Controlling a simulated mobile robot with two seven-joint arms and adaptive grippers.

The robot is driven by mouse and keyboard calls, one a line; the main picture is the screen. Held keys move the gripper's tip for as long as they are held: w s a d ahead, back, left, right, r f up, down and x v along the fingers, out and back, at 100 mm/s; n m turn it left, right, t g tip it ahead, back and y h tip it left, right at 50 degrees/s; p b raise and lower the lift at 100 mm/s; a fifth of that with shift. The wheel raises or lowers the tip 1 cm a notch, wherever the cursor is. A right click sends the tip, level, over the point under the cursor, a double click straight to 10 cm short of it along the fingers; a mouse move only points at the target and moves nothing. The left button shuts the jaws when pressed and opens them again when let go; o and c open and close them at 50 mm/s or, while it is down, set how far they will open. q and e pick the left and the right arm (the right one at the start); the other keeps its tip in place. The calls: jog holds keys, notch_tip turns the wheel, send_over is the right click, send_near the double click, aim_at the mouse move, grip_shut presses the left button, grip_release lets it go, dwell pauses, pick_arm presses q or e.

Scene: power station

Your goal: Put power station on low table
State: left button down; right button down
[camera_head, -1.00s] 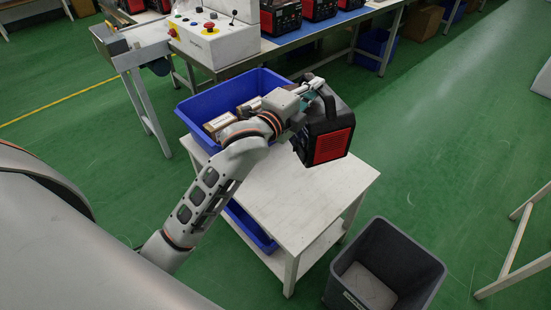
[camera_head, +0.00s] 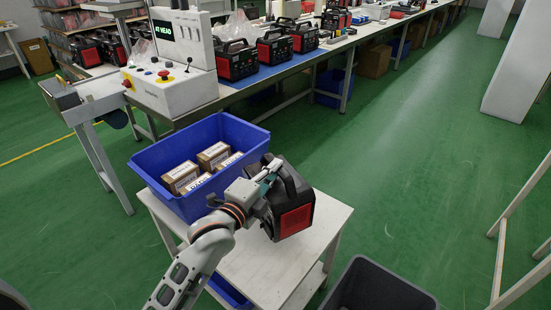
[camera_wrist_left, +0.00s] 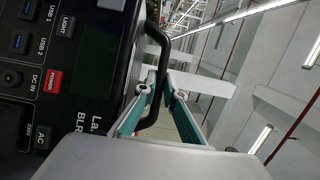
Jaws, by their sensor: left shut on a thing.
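The black power station (camera_head: 293,222) with a red end panel is over the right part of the white low table (camera_head: 250,268) in the head view. I cannot tell whether its base touches the tabletop. My left gripper (camera_head: 272,172) is shut on its top handle. In the left wrist view, the power station's front panel (camera_wrist_left: 55,85) fills the left side. The black handle (camera_wrist_left: 163,55) passes between the green-edged fingers (camera_wrist_left: 152,100). My right gripper is not in view.
A blue crate (camera_head: 152,172) with several cartons stands on the back left of the low table. A grey bin (camera_head: 375,285) stands on the floor at the front right. A workbench (camera_head: 290,62) behind carries more power stations. Green floor is open to the right.

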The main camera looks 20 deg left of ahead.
aim_at(274, 185)
pick_arm(q)
jog(key=shift+f, duration=0.35)
notch_tip(274, 185, down, 4)
jog(key=shift+r+b, duration=0.15)
jog(key=shift+b, duration=0.75)
jog(key=shift+f, duration=0.55)
jog(key=shift+w, duration=0.1)
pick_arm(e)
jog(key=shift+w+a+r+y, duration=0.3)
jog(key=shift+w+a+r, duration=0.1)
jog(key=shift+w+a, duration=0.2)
pick_arm(q)
jog(key=shift+f, duration=0.1)
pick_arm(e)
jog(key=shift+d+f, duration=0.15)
pick_arm(q)
jog(key=c, duration=2.1)
grip_release()
jog(key=shift+f, duration=0.45)
jog(key=shift+c, duration=0.2)
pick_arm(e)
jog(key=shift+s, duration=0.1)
